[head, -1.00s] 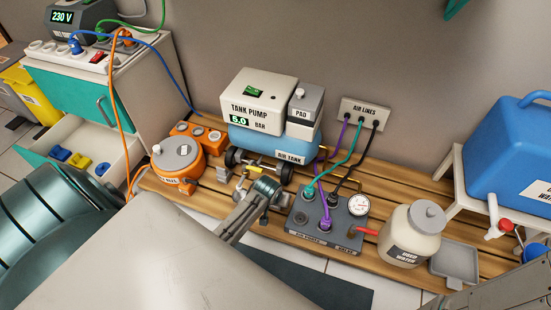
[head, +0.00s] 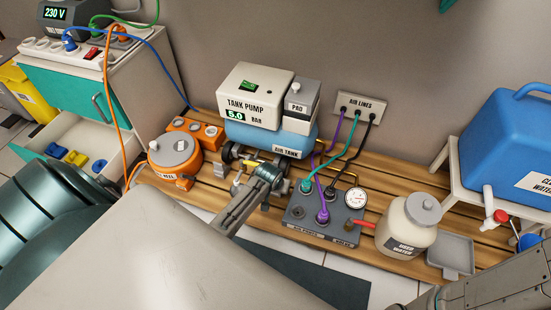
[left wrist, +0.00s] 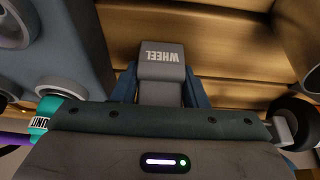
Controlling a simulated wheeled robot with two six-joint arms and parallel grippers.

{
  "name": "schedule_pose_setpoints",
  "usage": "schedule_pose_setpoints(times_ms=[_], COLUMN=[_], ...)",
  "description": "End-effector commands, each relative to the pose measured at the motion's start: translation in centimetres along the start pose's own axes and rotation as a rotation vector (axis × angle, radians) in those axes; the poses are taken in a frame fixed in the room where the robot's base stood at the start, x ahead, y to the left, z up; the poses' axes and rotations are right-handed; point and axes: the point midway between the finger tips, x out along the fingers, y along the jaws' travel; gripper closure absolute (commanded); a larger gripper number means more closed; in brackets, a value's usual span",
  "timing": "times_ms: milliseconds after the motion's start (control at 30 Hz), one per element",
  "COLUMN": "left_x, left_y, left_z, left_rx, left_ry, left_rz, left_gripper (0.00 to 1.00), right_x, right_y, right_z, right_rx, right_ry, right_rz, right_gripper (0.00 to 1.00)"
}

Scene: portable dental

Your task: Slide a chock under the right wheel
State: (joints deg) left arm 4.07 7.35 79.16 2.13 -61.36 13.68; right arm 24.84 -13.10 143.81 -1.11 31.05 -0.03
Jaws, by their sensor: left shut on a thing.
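The tank pump (head: 257,95) with its blue air tank (head: 243,135) stands on the slatted wooden platform. Its left wheel (head: 229,152) shows at the tank's front left. The right wheel is hidden behind my left gripper (head: 274,170) and arm in the head view. My left gripper is shut on a grey chock marked WHEEL, which shows between the blue fingers in the left wrist view (left wrist: 161,68). A black wheel (left wrist: 294,118) shows at the right of that view, apart from the chock. My right gripper is out of view.
An orange reel (head: 175,155) stands left of the tank. The grey air panel (head: 300,212) with hoses and gauge sits close right of my left gripper. The used water jar (head: 405,228) and a grey tray (head: 455,252) are farther right on the platform (head: 350,255).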

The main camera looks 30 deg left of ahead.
Motion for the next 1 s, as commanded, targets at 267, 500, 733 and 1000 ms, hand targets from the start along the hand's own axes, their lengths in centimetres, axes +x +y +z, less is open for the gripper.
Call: schedule_pose_setpoints(times_ms=[267, 500, 733, 1000], left_x=[0.1, 0.1, 0.1, -0.6], left_y=[0.0, 0.0, 0.0, 0.0], left_z=[-0.3, -0.3, -0.2, 0.8], left_rx=[0.0, 0.0, 0.0, 0.0], left_ry=[0.001, 0.001, -0.001, -0.003], left_rz=[0.0, 0.0, 0.0, 0.0], left_gripper=[0.87, 0.37, 0.35, 0.35], right_x=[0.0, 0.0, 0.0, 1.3], right_y=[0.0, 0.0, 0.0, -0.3], right_z=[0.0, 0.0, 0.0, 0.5], right_rx=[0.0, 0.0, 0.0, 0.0], right_ry=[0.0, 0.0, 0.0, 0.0], right_rz=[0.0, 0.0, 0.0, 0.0], right_gripper=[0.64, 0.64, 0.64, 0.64])
